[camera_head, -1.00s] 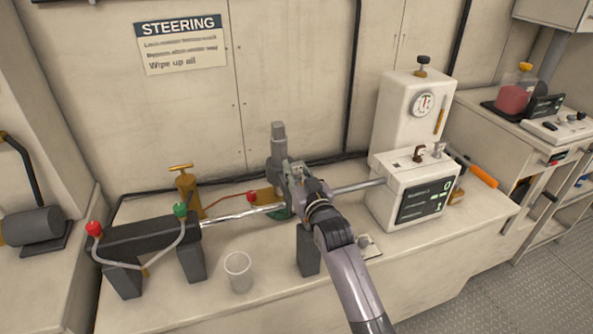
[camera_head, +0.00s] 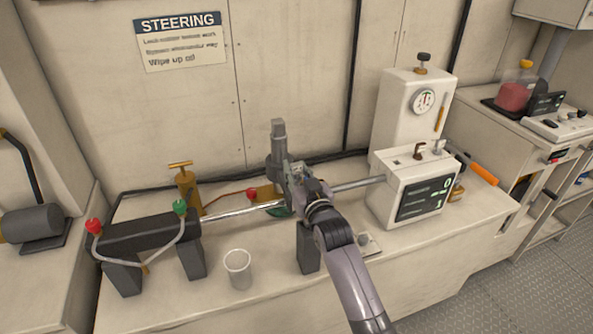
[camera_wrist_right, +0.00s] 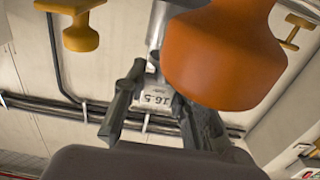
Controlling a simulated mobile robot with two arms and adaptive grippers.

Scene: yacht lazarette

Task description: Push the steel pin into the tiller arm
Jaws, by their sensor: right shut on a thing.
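My right gripper (camera_head: 291,178) is at the upright grey post (camera_head: 278,140), over the end of the shiny cylinder rod (camera_head: 243,213). It is shut on a small pale metal piece marked with figures (camera_wrist_right: 155,98), which I take to be the steel pin; it shows between the fingers in the right wrist view. The tiller arm, at the post, is mostly hidden behind my gripper. I cannot tell how deep the pin sits in it. A large rounded orange thing (camera_wrist_right: 225,50) covers part of the right wrist view. My left gripper is not in view.
The dark hydraulic cylinder (camera_head: 150,232), with red and green knobs, lies on the bench at left. A clear cup (camera_head: 238,270) stands in front. A grey bar (camera_head: 356,185) runs to the white display unit (camera_head: 415,190) at right. A brass pump (camera_head: 187,190) stands behind the rod.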

